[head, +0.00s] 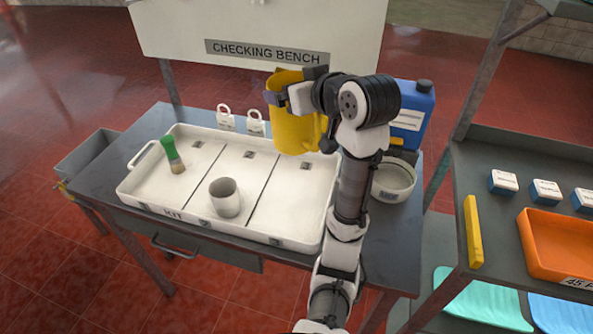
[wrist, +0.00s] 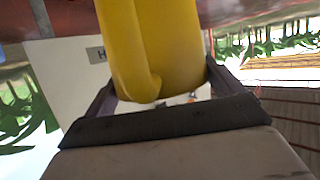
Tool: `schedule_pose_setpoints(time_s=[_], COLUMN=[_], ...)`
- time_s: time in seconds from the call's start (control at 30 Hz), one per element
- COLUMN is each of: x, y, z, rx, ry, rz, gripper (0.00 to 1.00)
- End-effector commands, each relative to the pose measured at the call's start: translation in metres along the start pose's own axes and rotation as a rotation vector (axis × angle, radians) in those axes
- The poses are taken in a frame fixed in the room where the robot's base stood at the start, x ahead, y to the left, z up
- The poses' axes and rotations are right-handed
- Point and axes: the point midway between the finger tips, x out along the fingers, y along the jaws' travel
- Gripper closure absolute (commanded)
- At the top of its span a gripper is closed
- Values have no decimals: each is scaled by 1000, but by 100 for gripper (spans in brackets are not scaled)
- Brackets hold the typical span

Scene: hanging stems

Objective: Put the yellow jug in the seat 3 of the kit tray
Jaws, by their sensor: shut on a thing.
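The yellow jug (head: 292,128) is held by my gripper (head: 283,92) above the right part of the kit tray. My gripper is shut on the jug near its top. In the wrist view the jug (wrist: 175,45) fills the space between the two fingers (wrist: 158,95). The white kit tray (head: 172,208) lies on the bench, split by dividing lines into three seats. The left seat holds a green-topped brush-like item (head: 172,153) and the middle one a grey-white cup (head: 225,197). The right seat shows bare floor; the jug and arm hide part of it.
A blue canister (head: 412,110) and a white round bowl (head: 393,182) stand on the bench right of the tray, beside my arm. Two white padlock-shaped items (head: 256,124) sit behind the tray. A shelf at right holds an orange tray (head: 560,248) and small blue boxes (head: 503,183).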

Motion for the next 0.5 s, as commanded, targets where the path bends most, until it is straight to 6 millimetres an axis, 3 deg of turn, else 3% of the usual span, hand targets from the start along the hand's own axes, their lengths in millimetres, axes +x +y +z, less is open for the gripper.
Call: schedule_pose_setpoints(time_s=[0.27,0.4,0.5], x=[24,40,47], y=[0,0,0], z=[59,98,114], rx=[5,3,-1], ry=[-3,-3,2], rz=[-2,-1,1], gripper=[45,45,45])
